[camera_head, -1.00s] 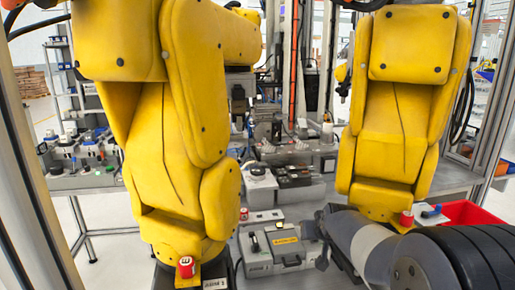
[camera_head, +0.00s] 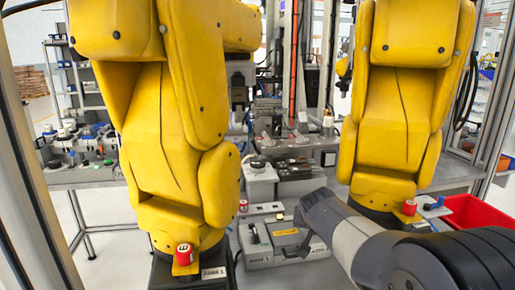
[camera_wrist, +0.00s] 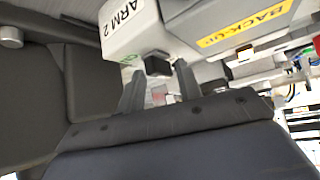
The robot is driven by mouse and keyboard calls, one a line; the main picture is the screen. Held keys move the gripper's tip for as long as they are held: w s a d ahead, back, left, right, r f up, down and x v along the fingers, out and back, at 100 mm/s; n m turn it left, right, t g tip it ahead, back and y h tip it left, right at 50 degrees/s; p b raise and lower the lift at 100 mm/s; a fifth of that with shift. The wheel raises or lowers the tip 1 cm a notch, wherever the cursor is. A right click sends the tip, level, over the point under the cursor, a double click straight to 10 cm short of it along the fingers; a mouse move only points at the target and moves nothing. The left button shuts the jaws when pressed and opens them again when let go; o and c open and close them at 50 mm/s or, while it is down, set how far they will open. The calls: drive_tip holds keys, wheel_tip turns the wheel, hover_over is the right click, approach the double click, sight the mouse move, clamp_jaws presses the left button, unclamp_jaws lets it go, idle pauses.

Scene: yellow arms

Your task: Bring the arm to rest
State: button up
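My arm enters the head view from the lower right, with a dark ribbed joint and a grey forearm. My gripper (camera_head: 308,246) is at its far end, low in the middle, in front of the grey case with a yellow label (camera_head: 286,232). I cannot tell whether the fingers touch either one.
Two yellow robot arms stand at left (camera_head: 165,130) and right (camera_head: 405,90). Red buttons sit at their bases, left (camera_head: 184,254) and right (camera_head: 409,207). A red bin (camera_head: 468,213) is at the right. A bench with equipment (camera_head: 85,176) is at the far left.

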drive_tip(key=shift+a+f+m+g+h+b, duration=0.15)
drive_tip(key=shift+m+g+h+b, duration=0.15)
drive_tip(key=shift+m+h+b, duration=0.5)
drive_tip(key=m+g+h, duration=0.1)
drive_tip(key=m, duration=0.2)
drive_tip(key=shift+w+a+h, duration=0.1)
drive_tip(key=shift+w+h, duration=0.05)
drive_tip(key=shift+h, duration=0.25)
drive_tip(key=shift+a+r+m, duration=0.1)
drive_tip(key=shift+r+m, duration=0.2)
drive_tip(key=shift+r, duration=0.05)
drive_tip(key=shift+v, duration=1.15)
drive_tip(key=shift+s+a+r, duration=0.1)
drive_tip(key=shift+s, duration=0.15)
drive_tip(key=shift+s, duration=0.1)
